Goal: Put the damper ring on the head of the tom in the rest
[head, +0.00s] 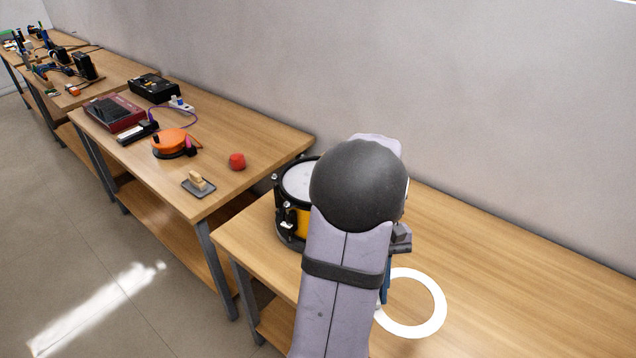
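The damper ring (441,302) is a flat white ring at the lower right, over the near table. I cannot tell whether it lies on the wood or is held above it. The tom (299,180) has a pale head, black hoops and a yellow shell. It stands at the table's left end, partly hidden behind my arm. The rest under it cannot be made out. My gripper (385,290) is mostly hidden by my arm; a blue part shows at the ring's left edge. Whether its fingers are open or shut on the ring does not show.
The near table (540,270) is clear to the right of the ring, with a wall behind. Across a gap at left, another table (255,130) holds a red knob-like object (237,161), an orange round object (170,142), a small grey tray (199,186) and black cases.

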